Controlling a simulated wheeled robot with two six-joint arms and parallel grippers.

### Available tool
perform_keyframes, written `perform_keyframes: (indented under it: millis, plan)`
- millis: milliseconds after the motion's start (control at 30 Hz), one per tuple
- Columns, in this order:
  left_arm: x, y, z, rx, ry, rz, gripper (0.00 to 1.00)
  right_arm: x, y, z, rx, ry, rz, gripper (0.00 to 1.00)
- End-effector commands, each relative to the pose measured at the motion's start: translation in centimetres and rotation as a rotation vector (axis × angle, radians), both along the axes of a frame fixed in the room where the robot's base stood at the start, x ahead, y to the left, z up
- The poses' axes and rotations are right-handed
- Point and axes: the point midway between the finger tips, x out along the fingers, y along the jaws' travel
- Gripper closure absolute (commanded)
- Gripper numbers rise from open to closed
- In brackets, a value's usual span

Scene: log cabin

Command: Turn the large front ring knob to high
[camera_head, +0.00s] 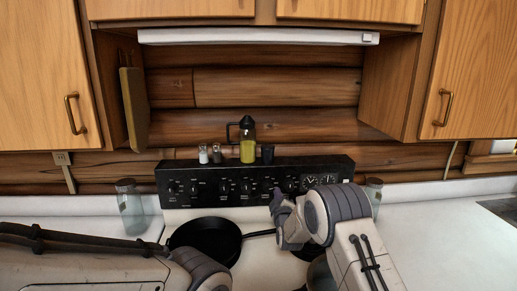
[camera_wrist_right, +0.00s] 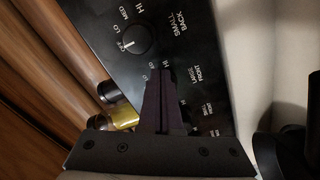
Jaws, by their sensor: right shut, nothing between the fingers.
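The black stove control panel (camera_head: 240,186) with a row of knobs stands at the back of the stove. In the right wrist view the panel (camera_wrist_right: 205,40) is close and tilted. One round knob (camera_wrist_right: 135,40), beside the words "SMALL BACK", shows clearly, with OFF, LO, MED and HI around it. A partly covered label by the fingers seems to read "LARGE FRONT"; its knob is hidden behind them. My right gripper (camera_wrist_right: 163,75) is shut and empty in front of the panel; contact cannot be told. It also shows in the head view (camera_head: 279,202). My left gripper is out of view.
A black pan (camera_head: 206,240) sits on the stove, its handle pointing toward my right arm. A bottle of yellow liquid (camera_head: 247,148) and shakers (camera_head: 204,154) stand atop the panel. Glass jars (camera_head: 130,205) flank the stove. The right counter (camera_head: 450,225) is mostly clear.

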Motion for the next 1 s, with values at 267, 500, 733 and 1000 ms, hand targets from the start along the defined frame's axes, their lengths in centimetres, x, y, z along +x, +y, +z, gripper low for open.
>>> perform_keyframes:
  millis: [267,500,733,1000]
  plan:
    - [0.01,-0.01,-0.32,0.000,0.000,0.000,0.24,0.52,0.01,0.09,0.000,0.000,-0.001,1.00]
    - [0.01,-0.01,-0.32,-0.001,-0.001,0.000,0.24,0.50,0.04,0.08,0.001,0.000,0.000,1.00]
    - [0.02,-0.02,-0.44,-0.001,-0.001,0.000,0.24,0.48,0.25,0.09,0.001,0.000,0.000,1.00]
    - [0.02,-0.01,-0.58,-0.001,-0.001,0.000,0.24,0.46,0.57,0.14,0.001,0.001,-0.001,1.00]
